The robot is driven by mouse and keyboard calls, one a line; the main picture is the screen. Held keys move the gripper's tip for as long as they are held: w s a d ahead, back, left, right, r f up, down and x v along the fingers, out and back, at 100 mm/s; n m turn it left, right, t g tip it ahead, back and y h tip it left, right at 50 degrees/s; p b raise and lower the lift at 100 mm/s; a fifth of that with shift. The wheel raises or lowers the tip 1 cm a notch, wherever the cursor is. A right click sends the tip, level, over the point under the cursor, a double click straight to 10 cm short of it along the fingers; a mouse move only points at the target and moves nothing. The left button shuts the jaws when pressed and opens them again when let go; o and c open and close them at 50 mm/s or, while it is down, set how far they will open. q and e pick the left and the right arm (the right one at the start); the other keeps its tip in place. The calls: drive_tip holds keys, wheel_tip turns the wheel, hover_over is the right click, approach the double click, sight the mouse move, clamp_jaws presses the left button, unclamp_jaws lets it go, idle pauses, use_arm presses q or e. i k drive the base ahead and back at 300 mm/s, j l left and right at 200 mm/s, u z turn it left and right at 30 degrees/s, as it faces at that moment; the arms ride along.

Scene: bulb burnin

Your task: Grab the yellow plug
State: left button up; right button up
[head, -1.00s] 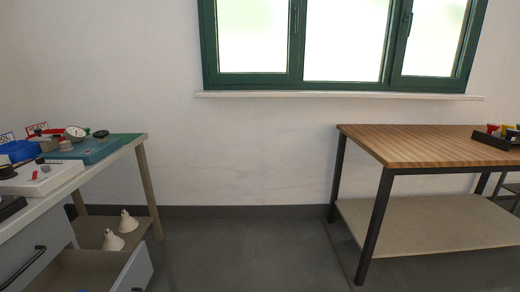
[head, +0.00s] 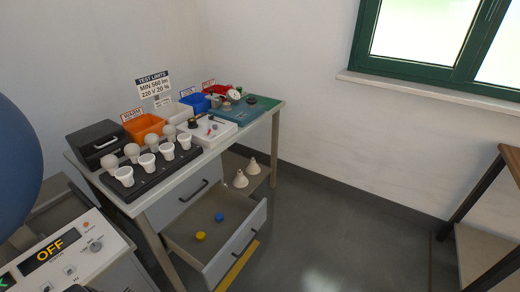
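A small round yellow piece (head: 200,236), which looks like the yellow plug, lies in the open lower drawer (head: 180,222) of the workbench in the head view. A similar small blue piece (head: 219,217) lies in the same drawer, a little farther back and to the right. The two are apart, and nothing covers the yellow one. Neither of my grippers is in view.
On the workbench (head: 152,202) are a black tray (head: 122,193) of bulbs and white cups, an orange bin (head: 143,127) and a blue bin (head: 194,102). A large blue sphere (head: 15,150) and an OFF panel (head: 62,252) stand at left. Floor (head: 330,230) right of the drawer is clear.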

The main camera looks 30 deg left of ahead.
sight(200, 236)
drive_tip(key=u, duration=1.15)
